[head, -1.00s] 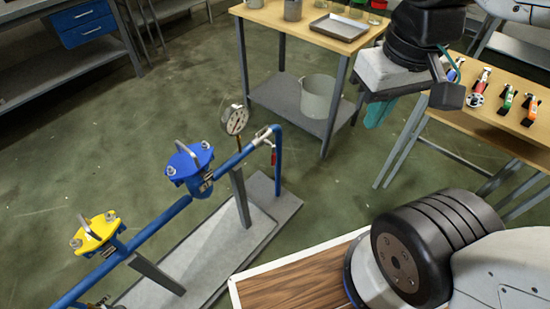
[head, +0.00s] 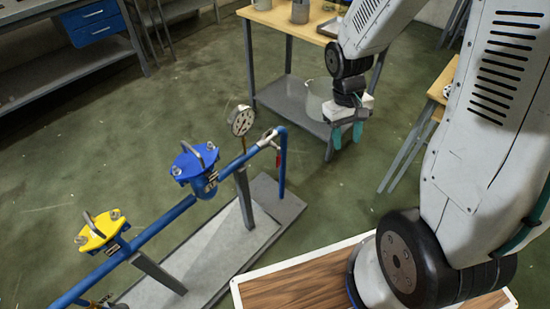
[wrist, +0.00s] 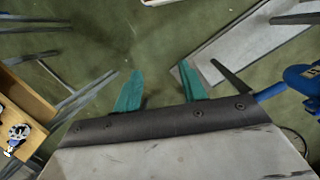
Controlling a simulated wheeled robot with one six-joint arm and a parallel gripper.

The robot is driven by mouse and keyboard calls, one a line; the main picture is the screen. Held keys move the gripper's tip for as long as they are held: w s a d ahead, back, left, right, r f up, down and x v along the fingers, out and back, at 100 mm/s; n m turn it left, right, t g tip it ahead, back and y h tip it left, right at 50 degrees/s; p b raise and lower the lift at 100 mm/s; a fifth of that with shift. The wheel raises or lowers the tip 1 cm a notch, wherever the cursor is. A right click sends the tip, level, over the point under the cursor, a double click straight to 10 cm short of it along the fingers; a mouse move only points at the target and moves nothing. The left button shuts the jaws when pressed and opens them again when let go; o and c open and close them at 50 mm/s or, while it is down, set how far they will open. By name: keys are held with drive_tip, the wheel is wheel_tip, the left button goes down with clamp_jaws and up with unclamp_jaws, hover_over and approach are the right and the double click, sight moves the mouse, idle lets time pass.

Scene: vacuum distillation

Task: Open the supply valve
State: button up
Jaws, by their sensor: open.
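The blue pipe rig (head: 164,225) runs diagonally across the left of the head view. Near its right end are a silver fitting (head: 267,138) and a small red handle (head: 279,157) hanging down; this may be the supply valve, but no label is readable. A blue-capped body (head: 195,168) and a yellow-capped body (head: 101,234) sit along the pipe. My gripper (head: 347,140) points down with teal fingers apart, empty, in the air right of the pipe's end. In the wrist view, my gripper (wrist: 158,78) is also open, with part of the blue pipe (wrist: 270,93) at right.
A round gauge (head: 241,120) stands above the pipe. The rig stands on a grey base plate (head: 285,208). A wooden table (head: 270,20) with a lower shelf and a grey bucket (head: 319,102) is behind my gripper. Open green floor lies between rig and tables.

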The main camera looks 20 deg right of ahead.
drive_tip(key=w+d+f+n+t, duration=0.1)
drive_tip(key=w+f, duration=0.3)
drive_tip(key=f, duration=0.6)
drive_tip(key=w+d+f+n+t, duration=0.1)
drive_tip(key=w+f, duration=0.2)
drive_tip(key=f, duration=0.7)
drive_tip(key=n+t+y, duration=0.4)
drive_tip(key=t+y, duration=0.4)
drive_tip(key=t, duration=0.4)
approach(279, 159)
drive_tip(key=x, duration=0.4)
drive_tip(key=shift+w+a+f, duration=0.15)
drive_tip(key=shift+w+f, duration=0.1)
drive_tip(key=shift+f, duration=0.1)
drive_tip(key=shift+w+a, duration=0.1)
drive_tip(key=shift+w, duration=0.15)
drive_tip(key=x, duration=0.7)
drive_tip(key=shift+w, duration=0.1)
clamp_jaws()
